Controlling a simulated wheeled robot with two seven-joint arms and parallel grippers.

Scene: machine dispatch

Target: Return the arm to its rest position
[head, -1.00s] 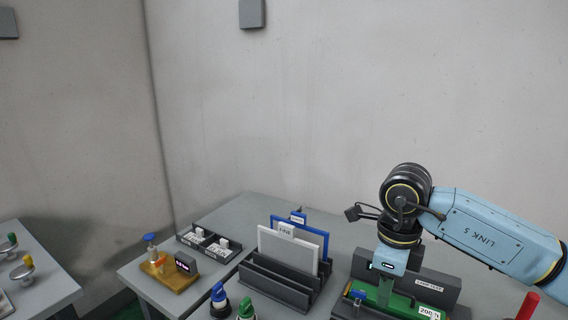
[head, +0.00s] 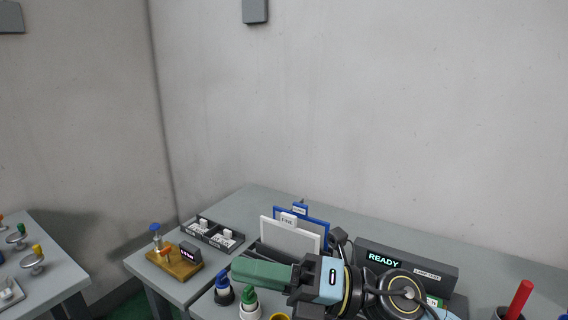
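My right gripper (head: 238,272) is low over the front of the table, past the end of its blue and black wrist. It points left. Its green fingers show from the side as one long block, so the gap between them is hidden. I see nothing clearly held in it. Behind the wrist stands a dark tester (head: 447,275) with a lit READY display; the wrist covers much of its front. My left gripper is out of view.
A dark rack with a white panel (head: 290,238) and a blue panel stands just behind the gripper. Blue (head: 223,289) and green-topped (head: 249,301) knobs are close in front. A wooden block (head: 174,262) and a dark tray (head: 213,236) lie left. A red rod (head: 520,298) stands right.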

